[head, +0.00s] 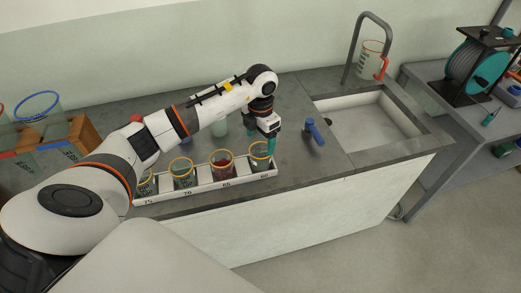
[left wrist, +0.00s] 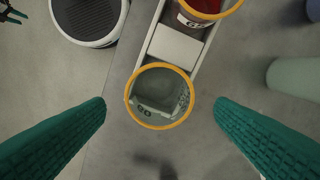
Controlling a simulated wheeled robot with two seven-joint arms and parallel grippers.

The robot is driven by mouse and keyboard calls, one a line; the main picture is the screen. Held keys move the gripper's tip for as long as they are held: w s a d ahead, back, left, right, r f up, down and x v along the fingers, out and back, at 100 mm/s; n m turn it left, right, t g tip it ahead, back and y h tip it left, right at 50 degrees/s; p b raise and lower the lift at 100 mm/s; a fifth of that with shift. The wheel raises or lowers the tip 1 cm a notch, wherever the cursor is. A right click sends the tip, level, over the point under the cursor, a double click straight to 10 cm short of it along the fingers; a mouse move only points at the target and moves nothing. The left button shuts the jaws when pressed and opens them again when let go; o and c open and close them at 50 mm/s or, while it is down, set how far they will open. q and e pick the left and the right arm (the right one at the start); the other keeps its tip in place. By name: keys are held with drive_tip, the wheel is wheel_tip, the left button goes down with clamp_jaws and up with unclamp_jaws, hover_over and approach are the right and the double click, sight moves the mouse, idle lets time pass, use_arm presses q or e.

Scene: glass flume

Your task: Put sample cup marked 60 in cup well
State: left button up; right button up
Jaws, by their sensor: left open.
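The sample cup marked 60 (head: 260,155) is a clear cup with an orange-yellow rim. It stands at the right end of a white rack (head: 206,190), by the label 60. In the left wrist view the cup (left wrist: 160,97) shows from above, with a partly readable 60 mark. My left gripper (head: 272,142) is over the right end of the rack. Its open teal fingers (left wrist: 160,105) lie either side of the cup in the left wrist view, with gaps to its rim. I cannot make out the cup well. A small part at the upper left corner may be my right gripper (left wrist: 12,13).
Cups with amber rims stand in the rack: the reddish 65 cup (head: 222,165), the 70 cup (head: 182,173) and one by 75. A blue-handled fitting (head: 314,131) is right of my gripper. A sink (head: 370,122) lies beyond. A pale green cylinder (left wrist: 295,78) stands behind the rack.

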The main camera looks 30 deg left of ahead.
use_arm(q)
wheel_tip(320, 180, up, 7)
drive_tip(key=b, duration=0.1)
drive_tip(key=shift+f, duration=0.2)
idle(0.8)
